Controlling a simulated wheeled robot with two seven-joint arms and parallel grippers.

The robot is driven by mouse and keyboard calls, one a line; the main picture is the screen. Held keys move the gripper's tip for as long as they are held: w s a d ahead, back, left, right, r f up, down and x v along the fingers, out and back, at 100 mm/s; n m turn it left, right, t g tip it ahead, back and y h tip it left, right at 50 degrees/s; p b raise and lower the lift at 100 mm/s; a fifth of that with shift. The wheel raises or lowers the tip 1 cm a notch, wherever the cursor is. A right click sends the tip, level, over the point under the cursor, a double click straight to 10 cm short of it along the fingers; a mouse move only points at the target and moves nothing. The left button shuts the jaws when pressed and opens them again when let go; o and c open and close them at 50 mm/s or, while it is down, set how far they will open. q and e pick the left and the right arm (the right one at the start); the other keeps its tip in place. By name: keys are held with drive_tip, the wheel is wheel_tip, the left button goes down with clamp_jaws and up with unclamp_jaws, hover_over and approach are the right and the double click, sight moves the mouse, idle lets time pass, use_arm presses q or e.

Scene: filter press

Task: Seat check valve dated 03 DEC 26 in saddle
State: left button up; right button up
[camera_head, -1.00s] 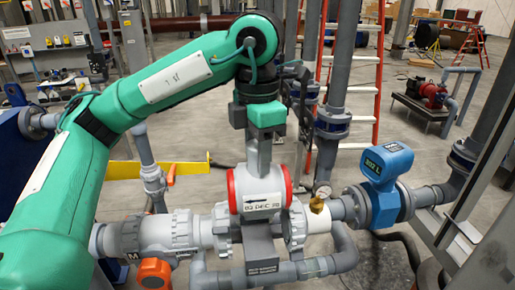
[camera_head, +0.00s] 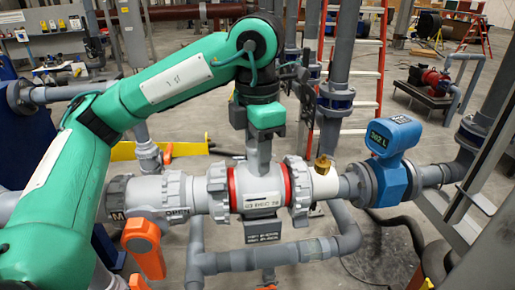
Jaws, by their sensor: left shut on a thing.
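The check valve (camera_head: 247,185) is a grey cylinder with red rings at both ends and a white date label (camera_head: 262,201), which is too blurred to read for certain. It lies level between the left union nut (camera_head: 217,193) and the right union nut (camera_head: 298,190), in line with the pipe. My left gripper (camera_head: 259,165) comes down from above and is shut on the valve's top. The saddle beneath is mostly hidden by the valve; a grey bracket with a dark plate (camera_head: 263,231) shows below. I cannot tell whether the valve rests on it. My right gripper is out of view.
An orange-handled valve (camera_head: 145,245) stands on the left of the line. A brass fitting (camera_head: 322,165) and a blue meter (camera_head: 390,150) stand to the right. A lower grey pipe (camera_head: 270,256) runs in front. A red ladder (camera_head: 375,60) is behind.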

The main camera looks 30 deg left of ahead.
use_arm(q)
drive_tip(key=shift+f, duration=0.1)
drive_tip(key=o, duration=1.1)
wheel_tip(320, 180, up, 14)
drive_tip(key=shift+f, duration=0.1)
idle(0.3)
